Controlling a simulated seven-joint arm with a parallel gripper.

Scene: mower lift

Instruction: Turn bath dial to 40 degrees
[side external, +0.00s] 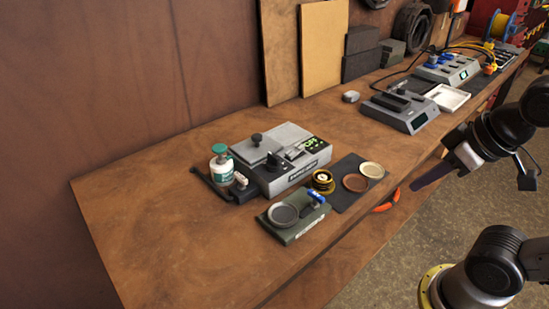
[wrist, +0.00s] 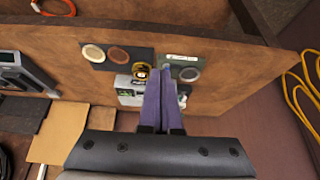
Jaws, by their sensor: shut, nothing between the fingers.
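The bath (side external: 300,170) is a grey box on the wooden bench, with a lit green display (side external: 313,143) at its right end. A black dial (side external: 274,160) stands on its front left part; its exact setting is too small to read. A second black knob (side external: 257,139) sits on the lid behind. My gripper (side external: 414,187) is off the bench's front edge, to the right of the bath and apart from it. Its purple fingers are shut and empty. In the wrist view my gripper (wrist: 166,69) covers part of the bath (wrist: 124,82), and I cannot make out the dial there.
A green unit (side external: 295,225) with a round dish stands in front of the bath. A yellow-black round item (side external: 322,181) and a dark mat (side external: 350,195) with two discs lie to its right. A teal-topped bottle (side external: 221,164) stands left. The bench's left end is clear.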

